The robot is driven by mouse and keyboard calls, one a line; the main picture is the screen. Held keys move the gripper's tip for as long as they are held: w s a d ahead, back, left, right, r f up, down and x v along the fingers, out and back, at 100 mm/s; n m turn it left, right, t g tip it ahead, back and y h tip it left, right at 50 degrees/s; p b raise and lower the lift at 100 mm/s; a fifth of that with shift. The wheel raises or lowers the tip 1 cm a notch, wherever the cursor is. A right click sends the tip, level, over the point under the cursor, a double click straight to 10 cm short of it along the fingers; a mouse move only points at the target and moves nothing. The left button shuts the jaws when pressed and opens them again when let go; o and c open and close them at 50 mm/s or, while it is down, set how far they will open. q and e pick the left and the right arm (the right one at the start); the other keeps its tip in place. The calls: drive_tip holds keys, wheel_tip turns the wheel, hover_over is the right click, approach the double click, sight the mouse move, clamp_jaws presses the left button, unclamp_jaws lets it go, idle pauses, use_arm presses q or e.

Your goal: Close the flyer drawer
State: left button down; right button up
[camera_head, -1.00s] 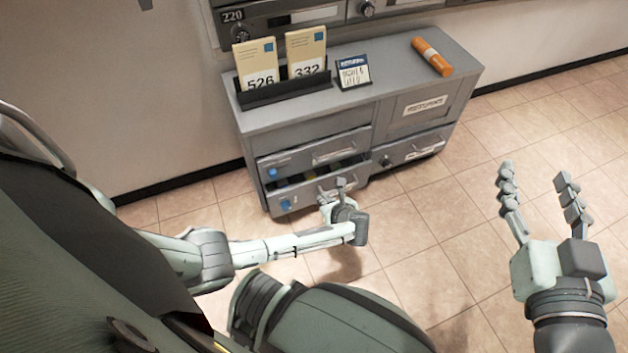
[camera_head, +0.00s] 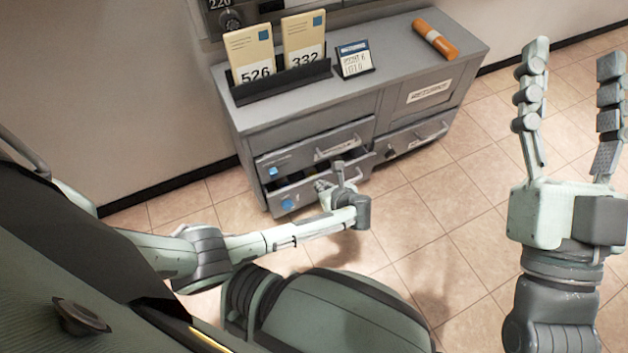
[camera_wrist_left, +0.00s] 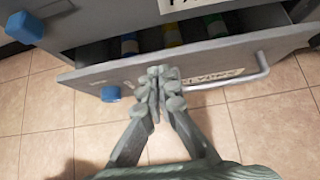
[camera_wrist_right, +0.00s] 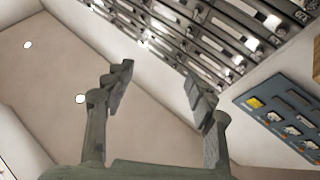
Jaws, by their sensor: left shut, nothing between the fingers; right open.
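The flyer drawer (camera_head: 290,203) is the lower left drawer of the grey cabinet and stands partly open. In the left wrist view its grey front (camera_wrist_left: 200,62) has a blue square, a bar handle (camera_wrist_left: 262,66) and a label partly hidden by my fingers. Blue, yellow and green items lie inside. My left gripper (camera_head: 330,182) is shut and empty, its fingertips (camera_wrist_left: 160,75) at the middle of the drawer front, beside the handle. I cannot tell whether they touch it. My right gripper (camera_head: 572,58) is open and empty, raised at the right, away from the cabinet.
The upper left drawer (camera_head: 310,148) is shut. Tiled floor (camera_head: 440,210) is clear in front. Mailboxes (camera_wrist_right: 200,40) show in the right wrist view.

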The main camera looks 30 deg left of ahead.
use_arm(q)
drive_tip(key=shift+w+a, duration=0.2)
use_arm(e)
drive_tip(key=shift+a+r+t, duration=0.25)
drive_tip(key=shift+t, duration=0.05)
use_arm(q)
drive_tip(key=w+a, duration=0.1)
drive_tip(key=a, duration=0.1)
drive_tip(key=w+a, duration=0.2)
drive_tip(key=shift+r, duration=0.15)
use_arm(e)
drive_tip(key=shift+w+f+g, duration=0.15)
drive_tip(key=shift+f+g, duration=0.25)
drive_tip(key=shift+r, duration=0.1)
use_arm(q)
drive_tip(key=shift+s, duration=0.1)
